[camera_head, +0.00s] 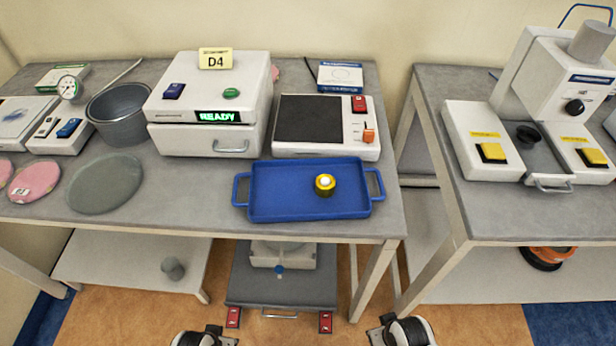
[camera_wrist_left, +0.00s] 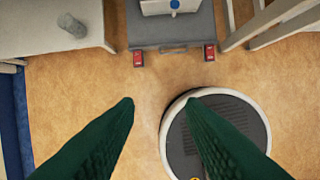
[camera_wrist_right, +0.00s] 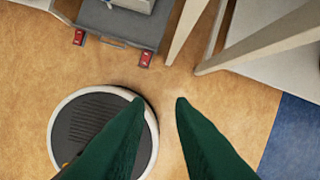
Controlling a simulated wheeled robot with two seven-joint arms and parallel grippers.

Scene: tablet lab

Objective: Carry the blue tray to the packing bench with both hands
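The blue tray (camera_head: 280,207) lies flat near the front edge of the left bench (camera_head: 215,222), with a handle at its left end and one at its right end. A small yellow-and-white round item (camera_head: 325,185) rests in its right half. My left gripper (camera_wrist_left: 160,102) is open and empty, over the floor in its wrist view. My right gripper (camera_wrist_right: 160,102) is also open and empty over the floor. Parts of my arms show at the bottom of the head view, low in front of the bench; neither gripper touches the tray. I cannot tell which bench is the packing bench.
A white READY box (camera_head: 208,105) and a hotplate-like device (camera_head: 325,127) stand behind the tray. A grey pot (camera_head: 120,115) and pads are at left. A gap separates the right bench (camera_head: 437,110), which carries a white machine (camera_head: 555,110). A low cart (camera_head: 280,285) stands below.

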